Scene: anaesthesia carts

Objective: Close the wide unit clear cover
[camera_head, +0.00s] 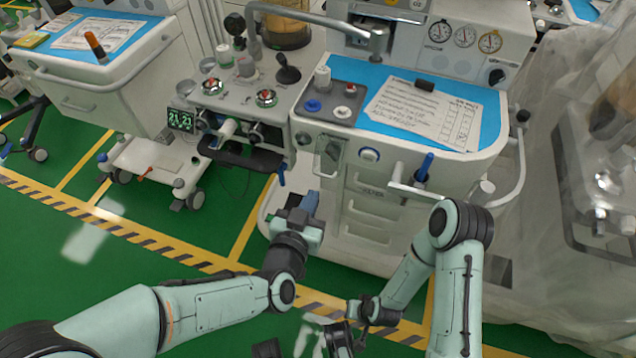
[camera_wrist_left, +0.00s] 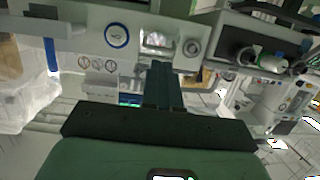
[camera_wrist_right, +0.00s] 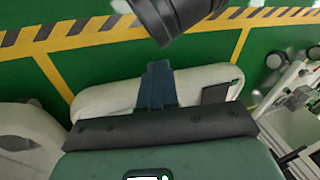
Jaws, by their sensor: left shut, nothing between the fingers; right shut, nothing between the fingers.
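The wide unit (camera_head: 375,215) is the white cart with a blue top in the middle of the head view. A small clear cover (camera_head: 328,156) appears on the left of its upper front. In the left wrist view a clear window-like part (camera_wrist_left: 157,40) sits between a blue-ringed knob and a grey knob; whether the cover is swung open is hard to tell. My left gripper (camera_head: 310,203) is shut and empty, below and in front of the cover; its fingertips (camera_wrist_left: 163,68) appear just under it. My right gripper (camera_wrist_right: 158,75) is shut and empty, low over the floor.
A narrower unit with a display (camera_head: 181,120) stands left of the wide unit, with a dark handle at its front. A white handle with a blue item (camera_head: 424,167) sticks out on the right front. A plastic-draped unit (camera_head: 590,170) is at the right.

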